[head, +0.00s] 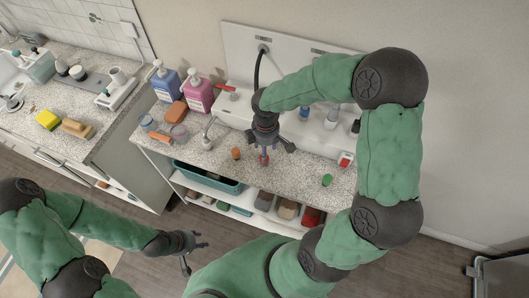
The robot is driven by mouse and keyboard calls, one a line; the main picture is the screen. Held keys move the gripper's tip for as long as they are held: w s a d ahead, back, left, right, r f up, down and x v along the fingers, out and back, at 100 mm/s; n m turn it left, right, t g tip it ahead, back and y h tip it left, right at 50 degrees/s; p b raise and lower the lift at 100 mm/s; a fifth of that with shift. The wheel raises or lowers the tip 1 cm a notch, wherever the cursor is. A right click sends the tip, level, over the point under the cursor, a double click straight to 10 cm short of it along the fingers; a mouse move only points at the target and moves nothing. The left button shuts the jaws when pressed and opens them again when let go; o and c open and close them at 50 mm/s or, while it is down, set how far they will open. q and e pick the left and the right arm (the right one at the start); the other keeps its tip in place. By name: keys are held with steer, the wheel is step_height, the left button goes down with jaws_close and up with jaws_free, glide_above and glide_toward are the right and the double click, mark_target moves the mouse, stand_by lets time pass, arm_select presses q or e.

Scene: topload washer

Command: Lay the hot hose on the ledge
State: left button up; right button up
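A black hose (257,66) comes out of a round fitting in the white wall panel and hangs down behind my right arm. Its lower end is hidden, and I cannot tell whether it is the hot one. My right gripper (267,148) points down over the speckled counter with its fingers spread. A small red piece (264,159) shows just below and between the fingers; I cannot tell whether it is touched. A white raised ledge (305,128) runs along the back of the counter. My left gripper (194,251) is open and empty, low in front of the counter, over the floor.
Blue (166,84) and pink (199,94) pump bottles stand at the counter's back left. An orange piece (236,153) and a green piece (327,180) lie near the front edge. A teal basket (208,178) sits on the shelf below. Small bottles stand behind the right gripper.

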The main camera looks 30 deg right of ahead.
step_height(320, 180, up, 6)
steer(key=shift+f+p, duration=0.1)
steer(key=shift+p, duration=0.4)
stand_by(1.0)
